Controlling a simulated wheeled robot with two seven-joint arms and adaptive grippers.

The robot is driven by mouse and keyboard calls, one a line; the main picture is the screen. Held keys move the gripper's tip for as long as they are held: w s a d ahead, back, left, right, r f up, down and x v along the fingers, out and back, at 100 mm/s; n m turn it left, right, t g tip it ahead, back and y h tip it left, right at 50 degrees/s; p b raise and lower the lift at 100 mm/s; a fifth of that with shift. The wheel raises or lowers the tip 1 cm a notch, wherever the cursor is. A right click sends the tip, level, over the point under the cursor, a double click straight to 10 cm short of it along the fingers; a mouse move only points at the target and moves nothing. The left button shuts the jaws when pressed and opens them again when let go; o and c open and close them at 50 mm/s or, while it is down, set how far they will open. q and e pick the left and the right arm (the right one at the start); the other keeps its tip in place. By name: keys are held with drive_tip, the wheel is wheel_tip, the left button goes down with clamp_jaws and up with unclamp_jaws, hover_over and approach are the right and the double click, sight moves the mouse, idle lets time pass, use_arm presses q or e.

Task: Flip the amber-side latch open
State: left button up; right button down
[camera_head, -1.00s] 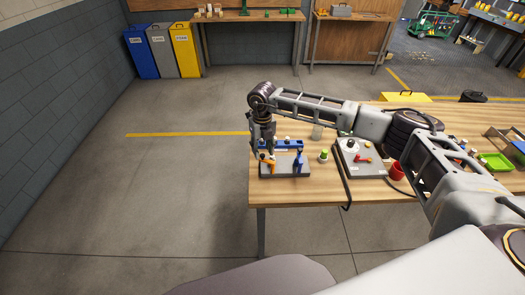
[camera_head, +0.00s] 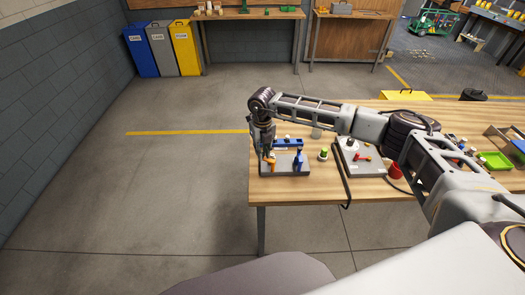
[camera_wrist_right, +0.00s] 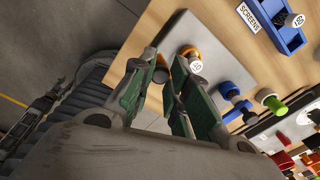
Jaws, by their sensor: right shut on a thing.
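The amber latch (camera_head: 271,157) stands at the left side of a grey base plate (camera_head: 290,172) on the wooden table. My right gripper (camera_head: 268,158) reaches down onto it from above. In the right wrist view, the two green-padded fingers (camera_wrist_right: 166,80) are close around an orange part. An orange ring (camera_wrist_right: 190,51) and a white round label (camera_wrist_right: 195,66) show just beyond the fingertips. The fingers hide part of the latch. My left gripper is out of view.
A blue bin (camera_head: 287,144) sits behind the plate; its label shows in the wrist view. A green-topped button (camera_head: 323,154) and a grey panel with a red handle (camera_head: 363,158) stand to the right. The table's left edge is close to the plate.

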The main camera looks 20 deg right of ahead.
drive_tip(key=shift+s+a+f+n+b, duration=0.1)
drive_tip(key=shift+s+a+n+b, duration=0.15)
drive_tip(key=shift+n+b, duration=0.7)
drive_tip(key=shift+s+a+n+b, duration=0.1)
drive_tip(key=shift+s+n+b, duration=0.2)
drive_tip(key=shift+n+b, duration=0.45)
drive_tip(key=shift+s+a+n+b, duration=0.1)
drive_tip(key=shift+s+n+b, duration=0.2)
drive_tip(key=shift+n+b, duration=0.45)
drive_tip(key=c, duration=1.3)
unclamp_jaws()
drive_tip(key=shift+c, duration=0.2)
